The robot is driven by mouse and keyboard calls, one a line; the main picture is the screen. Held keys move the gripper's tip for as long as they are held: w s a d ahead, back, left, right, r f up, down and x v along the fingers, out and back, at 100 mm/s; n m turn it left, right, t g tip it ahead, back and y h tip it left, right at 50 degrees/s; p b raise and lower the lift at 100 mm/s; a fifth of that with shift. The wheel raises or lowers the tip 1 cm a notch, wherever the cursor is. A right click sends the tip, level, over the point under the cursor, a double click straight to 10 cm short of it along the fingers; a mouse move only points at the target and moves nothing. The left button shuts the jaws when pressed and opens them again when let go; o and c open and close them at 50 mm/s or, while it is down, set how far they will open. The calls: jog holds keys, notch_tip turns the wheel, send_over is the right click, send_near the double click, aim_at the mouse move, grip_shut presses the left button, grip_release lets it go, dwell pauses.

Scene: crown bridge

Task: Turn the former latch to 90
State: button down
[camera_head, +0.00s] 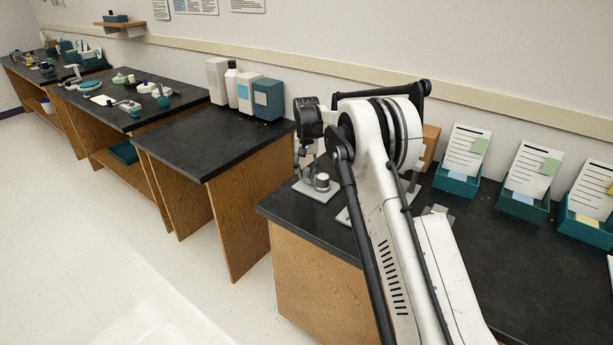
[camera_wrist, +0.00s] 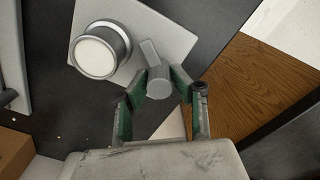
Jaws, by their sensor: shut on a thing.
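In the wrist view, the former latch (camera_wrist: 158,85) is a small grey round knob with a short flat lever pointing up and slightly left. My gripper (camera_wrist: 158,79) is shut on the knob, one green-and-grey finger on each side of it. Beside the latch, on the left, stands a round grey former (camera_wrist: 97,52) with a pale top. Both are on a light grey base plate (camera_wrist: 172,38). In the head view, the plate (camera_head: 314,191) and the pale round top (camera_head: 322,179) show below my wrist. The latch cannot be made out there.
The plate lies on a black bench top (camera_head: 480,260); its wooden side (camera_wrist: 255,80) shows in the wrist view. Teal trays (camera_head: 457,182) with cards stand at the back right. White and teal containers (camera_head: 232,85) stand on another bench to the left. A brown box (camera_head: 430,143) is behind my arm.

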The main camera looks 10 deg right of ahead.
aim_at(306, 168)
jog(key=n+b, duration=0.1)
jog(key=n, duration=0.3)
jog(key=shift+n, duration=0.3)
jog(key=shift+a+n+b, duration=0.1)
jog(key=shift+n+b, duration=0.35)
jog(key=shift+n, duration=1.15)
jog(key=c, duration=1.8)
grip_release()
jog(key=shift+o, duration=0.2)
notch_tip(306, 168, up, 12)
